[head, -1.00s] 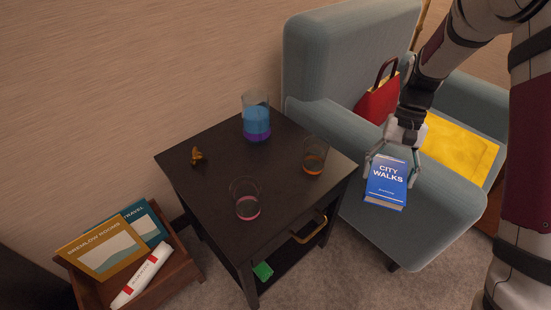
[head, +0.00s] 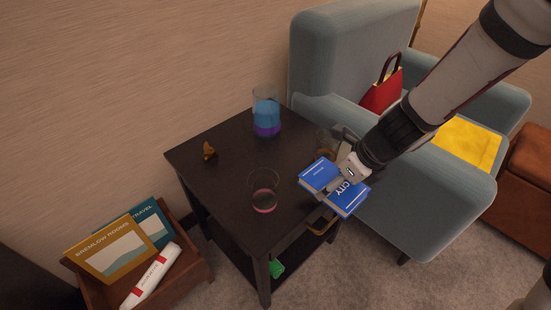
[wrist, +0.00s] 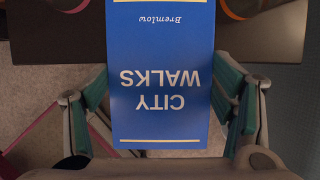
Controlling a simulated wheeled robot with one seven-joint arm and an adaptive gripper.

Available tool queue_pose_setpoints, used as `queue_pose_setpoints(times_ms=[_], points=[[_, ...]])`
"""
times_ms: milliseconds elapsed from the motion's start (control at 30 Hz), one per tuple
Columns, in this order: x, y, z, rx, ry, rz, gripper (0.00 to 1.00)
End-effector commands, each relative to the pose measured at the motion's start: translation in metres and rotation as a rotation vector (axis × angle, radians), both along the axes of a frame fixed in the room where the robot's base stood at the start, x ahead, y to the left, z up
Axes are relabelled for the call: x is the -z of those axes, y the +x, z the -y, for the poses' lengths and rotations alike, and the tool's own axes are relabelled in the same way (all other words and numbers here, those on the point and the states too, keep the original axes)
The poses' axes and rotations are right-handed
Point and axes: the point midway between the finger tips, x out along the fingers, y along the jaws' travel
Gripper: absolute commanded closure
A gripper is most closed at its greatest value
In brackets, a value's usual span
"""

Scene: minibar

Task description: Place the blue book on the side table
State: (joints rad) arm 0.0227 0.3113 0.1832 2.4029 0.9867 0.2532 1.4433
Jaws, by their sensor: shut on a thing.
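The blue book (head: 345,197), titled City Walks, is in my gripper (head: 342,176). In the wrist view the book (wrist: 160,100) fills the middle, between the two fingers of my gripper (wrist: 163,105), which press on its long sides. In the head view the book is over the right front part of the dark side table (head: 225,185). My gripper hides its middle. I cannot tell whether the book touches the tabletop.
On the table stand a glass with pink liquid (head: 264,200), a taller glass with blue and purple layers (head: 266,118) and a small golden figure (head: 209,151). An armchair (head: 425,190) stands right. The table's middle is clear.

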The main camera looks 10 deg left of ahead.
Motion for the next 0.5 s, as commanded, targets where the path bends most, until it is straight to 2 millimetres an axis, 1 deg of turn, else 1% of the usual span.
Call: queue_pose_setpoints(times_ms=[33,200,400,500], points=[[0.001,0.006,-0.011,-0.007,0.0,0.001,0.58],[0.004,0.03,-0.045,-0.012,0.0,0.001,0.58],[0.009,0.057,-0.082,-0.012,-0.001,0.003,0.58],[0.011,0.069,-0.097,-0.011,-0.001,0.002,0.58]])
